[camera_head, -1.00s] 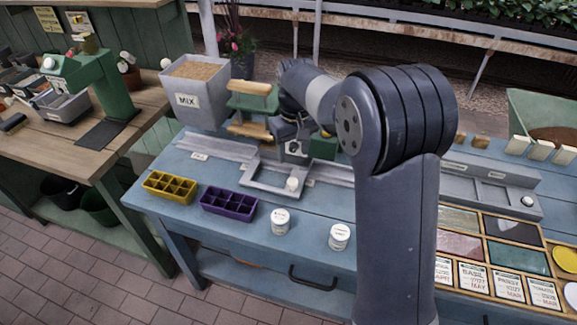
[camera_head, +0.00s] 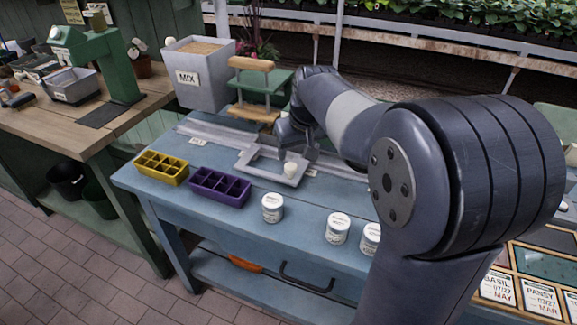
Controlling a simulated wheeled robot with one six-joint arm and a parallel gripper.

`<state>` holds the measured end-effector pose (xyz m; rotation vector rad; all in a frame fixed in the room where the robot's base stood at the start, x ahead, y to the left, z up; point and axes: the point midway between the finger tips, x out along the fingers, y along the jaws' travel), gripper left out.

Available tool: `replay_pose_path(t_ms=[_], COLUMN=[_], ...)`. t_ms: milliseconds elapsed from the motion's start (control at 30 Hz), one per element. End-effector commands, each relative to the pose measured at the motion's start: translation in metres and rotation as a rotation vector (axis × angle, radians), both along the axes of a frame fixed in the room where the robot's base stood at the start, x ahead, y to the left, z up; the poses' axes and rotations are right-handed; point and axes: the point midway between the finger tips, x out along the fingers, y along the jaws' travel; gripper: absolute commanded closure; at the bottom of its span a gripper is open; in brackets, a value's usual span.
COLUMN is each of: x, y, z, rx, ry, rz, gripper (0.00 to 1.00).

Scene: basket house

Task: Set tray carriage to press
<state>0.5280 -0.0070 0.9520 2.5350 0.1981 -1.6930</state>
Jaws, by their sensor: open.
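The tray carriage (camera_head: 245,166) is a grey open metal frame with a white knob (camera_head: 291,169) at its front right corner. It sits on a pale rail (camera_head: 215,134) along the blue bench. A green frame with two wooden bars (camera_head: 251,64), perhaps the press, stands behind the rail. My gripper (camera_head: 297,154) is low over the carriage's right part, close behind the knob, with its jaws open. I cannot tell whether it touches the knob. Small labels (camera_head: 198,142) mark the rail; their words are too small to read.
A yellow cell tray (camera_head: 161,168) and a purple cell tray (camera_head: 219,187) lie on the front left of the bench (camera_head: 180,215). Several white pots (camera_head: 272,208) stand along the front edge. A grey MIX bin (camera_head: 190,84) stands at the back left. My arm hides the bench's right part.

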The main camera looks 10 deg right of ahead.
Motion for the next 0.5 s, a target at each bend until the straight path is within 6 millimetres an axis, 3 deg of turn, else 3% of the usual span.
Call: replay_pose_path(t_ms=[200,500], x=[0.015,0.026], y=[0.003,0.004], z=[-0.041,-0.064], rx=[0.000,0.000], ry=[0.003,0.001], rz=[0.000,0.000], gripper=[0.49,0.49])
